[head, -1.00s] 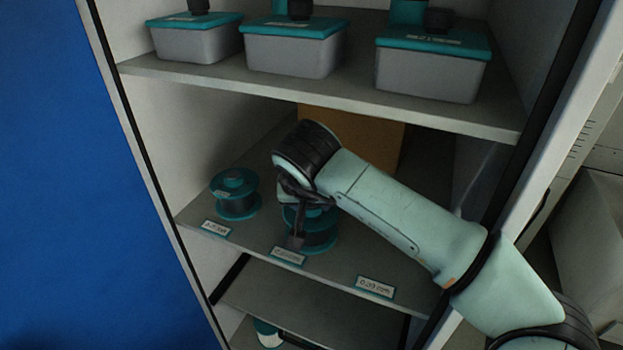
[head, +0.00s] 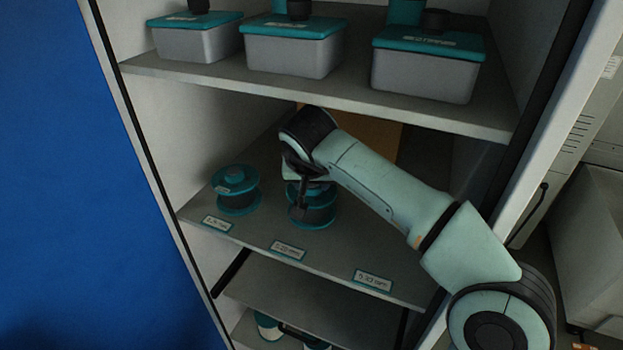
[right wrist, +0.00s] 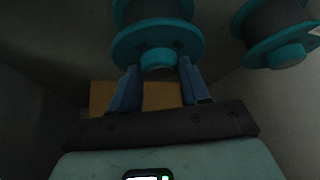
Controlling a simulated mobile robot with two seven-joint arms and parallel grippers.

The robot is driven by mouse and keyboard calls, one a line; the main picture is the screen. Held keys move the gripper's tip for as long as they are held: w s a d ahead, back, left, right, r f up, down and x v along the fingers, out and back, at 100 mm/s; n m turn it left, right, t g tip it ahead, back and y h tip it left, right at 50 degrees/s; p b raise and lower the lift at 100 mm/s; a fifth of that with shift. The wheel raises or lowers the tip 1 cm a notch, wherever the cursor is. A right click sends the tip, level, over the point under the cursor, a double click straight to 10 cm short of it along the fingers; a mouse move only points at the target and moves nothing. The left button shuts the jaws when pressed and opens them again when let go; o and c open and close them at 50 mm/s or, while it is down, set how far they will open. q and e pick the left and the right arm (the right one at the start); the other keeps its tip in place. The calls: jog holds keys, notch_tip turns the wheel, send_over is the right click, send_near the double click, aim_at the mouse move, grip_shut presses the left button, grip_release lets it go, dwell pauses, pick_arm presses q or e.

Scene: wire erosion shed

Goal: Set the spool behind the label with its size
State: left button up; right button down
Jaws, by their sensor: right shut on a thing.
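My right gripper (head: 300,208) is shut on a teal spool with dark wire (head: 318,209). In the right wrist view the held spool (right wrist: 158,42) shows between the fingertips, gripped at its hub. It is upright behind the middle label (head: 288,250) on the shelf; I cannot tell whether it touches the shelf. A second teal spool (head: 236,190) stands behind the left label (head: 217,224) and also shows in the right wrist view (right wrist: 275,35). The right label reads about 0.30 mm (head: 373,280), with bare shelf behind it. The other labels are too blurred to read surely. My left gripper is out of view.
The upper shelf (head: 330,94) carries grey boxes with teal lids (head: 427,68) above my right arm. A brown box (head: 372,135) stands at the back. Cabinet walls bound both sides. A lower shelf (head: 310,305) lies below, with spools partly visible beneath it.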

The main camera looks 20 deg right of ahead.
jog(key=c, duration=0.5)
grip_release()
jog(key=shift+w+f, duration=0.1)
jog(key=shift+w, duration=0.1)
jog(key=shift+c, duration=0.2)
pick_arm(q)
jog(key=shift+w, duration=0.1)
pick_arm(e)
jog(key=shift+s+a+r, duration=0.1)
jog(key=shift+s+r, duration=0.15)
jog(key=shift+r, duration=0.3)
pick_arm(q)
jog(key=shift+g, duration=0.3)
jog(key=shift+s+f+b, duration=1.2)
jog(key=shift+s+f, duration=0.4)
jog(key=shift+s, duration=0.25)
pick_arm(e)
jog(key=s+a, duration=0.5)
jog(key=s, duration=0.6)
jog(key=shift+a, duration=0.15)
